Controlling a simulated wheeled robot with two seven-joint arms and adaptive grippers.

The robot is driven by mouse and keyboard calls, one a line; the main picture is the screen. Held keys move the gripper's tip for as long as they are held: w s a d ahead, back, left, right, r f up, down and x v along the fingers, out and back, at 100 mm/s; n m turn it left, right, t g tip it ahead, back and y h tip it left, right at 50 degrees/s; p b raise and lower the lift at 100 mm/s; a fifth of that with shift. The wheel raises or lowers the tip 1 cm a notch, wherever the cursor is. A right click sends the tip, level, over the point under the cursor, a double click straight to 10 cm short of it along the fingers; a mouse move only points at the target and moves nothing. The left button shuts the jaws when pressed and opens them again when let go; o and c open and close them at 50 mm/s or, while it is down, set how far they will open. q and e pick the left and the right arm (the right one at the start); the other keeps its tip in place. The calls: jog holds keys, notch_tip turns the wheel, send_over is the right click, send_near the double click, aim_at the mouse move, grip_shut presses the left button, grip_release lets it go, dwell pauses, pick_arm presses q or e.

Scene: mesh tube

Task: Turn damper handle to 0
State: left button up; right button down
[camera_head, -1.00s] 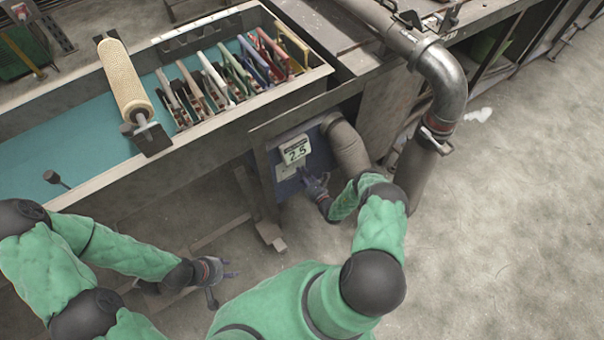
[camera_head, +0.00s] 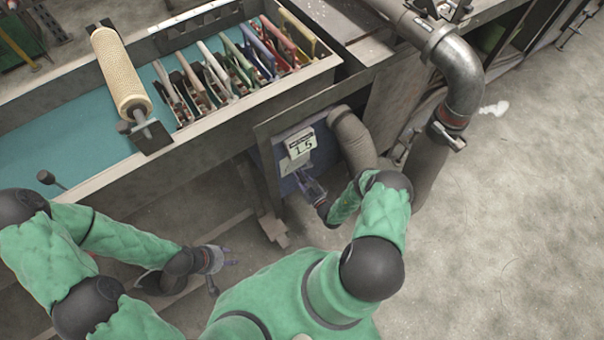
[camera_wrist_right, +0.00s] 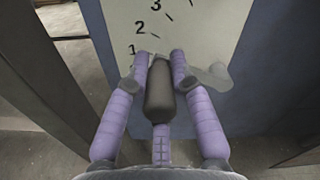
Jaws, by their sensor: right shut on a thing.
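The damper handle (camera_wrist_right: 160,92) is a dark grey grip on the pale scale plate (camera_wrist_right: 205,35). My right gripper (camera_wrist_right: 160,58) is shut on it, with one purple finger along each side. The handle's tip points near the 1 mark in the right wrist view, and the 2 and 3 marks lie above it. My right gripper (camera_head: 309,184) is just below that display and hides the handle there. My left gripper (camera_head: 222,266) is empty and open, low at the left.
A long trough (camera_head: 60,140) holds a roller (camera_head: 120,75) and several coloured squeegees (camera_head: 235,65). A metal pipe (camera_head: 462,75) bends down at the right.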

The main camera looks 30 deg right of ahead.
jog(key=f+n, duration=0.1)
jog(key=f+n+b, duration=0.1)
jog(key=shift+a+n, duration=0.25)
jog(key=shift+n, duration=0.05)
jog(key=shift+f+n+b, duration=0.8)
jog(key=shift+n+b, duration=0.05)
jog(key=shift+n, duration=0.35)
jog(key=c, duration=1.1)
grip_release()
jog(key=shift+a, duration=0.1)
jog(key=shift+o, duration=0.2)
jog(key=s, duration=1.2)
jog(key=shift+d, duration=0.45)
